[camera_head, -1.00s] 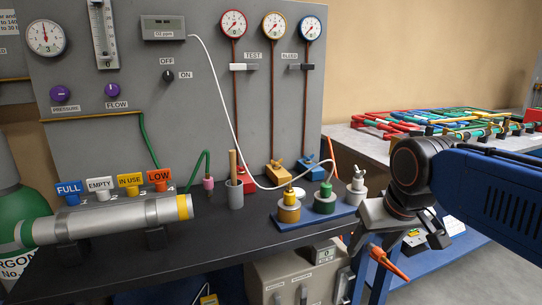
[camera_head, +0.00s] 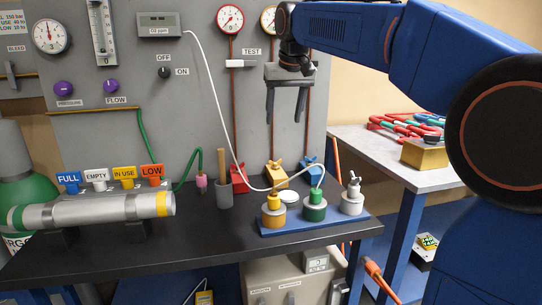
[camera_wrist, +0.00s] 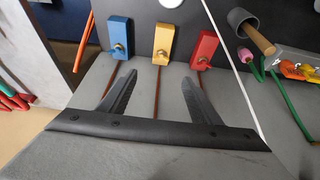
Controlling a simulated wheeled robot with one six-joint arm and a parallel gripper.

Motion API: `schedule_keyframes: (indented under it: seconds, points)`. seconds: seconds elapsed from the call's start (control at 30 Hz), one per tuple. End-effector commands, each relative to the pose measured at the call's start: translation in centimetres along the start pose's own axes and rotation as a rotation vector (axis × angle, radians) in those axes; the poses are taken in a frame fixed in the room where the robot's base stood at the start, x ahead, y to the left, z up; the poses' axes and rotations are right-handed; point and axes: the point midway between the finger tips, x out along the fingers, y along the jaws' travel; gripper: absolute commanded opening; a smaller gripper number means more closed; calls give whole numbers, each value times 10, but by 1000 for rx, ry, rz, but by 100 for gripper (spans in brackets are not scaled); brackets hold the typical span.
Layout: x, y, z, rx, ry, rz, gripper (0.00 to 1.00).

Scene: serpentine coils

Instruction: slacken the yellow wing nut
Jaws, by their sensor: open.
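The yellow block (camera_head: 277,177) stands at the foot of the panel between the red block (camera_head: 240,180) and the blue block (camera_head: 312,172). Its small wing nut shows in the wrist view as a brass-coloured piece (camera_wrist: 161,56) on the near end of the yellow block (camera_wrist: 163,38). My gripper (camera_head: 286,118) is open and empty, fingers pointing down, above the yellow block in front of the panel. In the wrist view my gripper's fingertips (camera_wrist: 159,77) lie on either side of the yellow block's line, apart from it. The wing nut's exact angle is too small to tell.
A blue tray (camera_head: 285,229) with several capped jars stands in front of the blocks. A white hose (camera_head: 222,105) hangs down and crosses near the blocks. A grey cup (camera_head: 224,195) with a wooden handle stands to the left.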

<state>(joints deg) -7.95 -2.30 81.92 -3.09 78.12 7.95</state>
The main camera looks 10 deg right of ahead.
Motion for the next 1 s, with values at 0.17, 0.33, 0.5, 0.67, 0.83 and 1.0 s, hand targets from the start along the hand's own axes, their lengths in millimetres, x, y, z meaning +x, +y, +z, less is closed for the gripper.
schedule_keyframes:
  seconds: [0.17, 0.33, 0.5, 0.67, 0.83, 1.0]
  points:
    - [4, -2, -7, 0, 0, 0, 58]
    - [24, -2, -6, 1, -2, 1, 58]
    - [54, -2, -6, 1, -2, 1, 58]
    - [82, -2, -6, 1, -2, 1, 58]
    - [112, -1, -6, 1, -2, 1, 58]
    - [141, -1, -6, 1, -2, 1, 58]
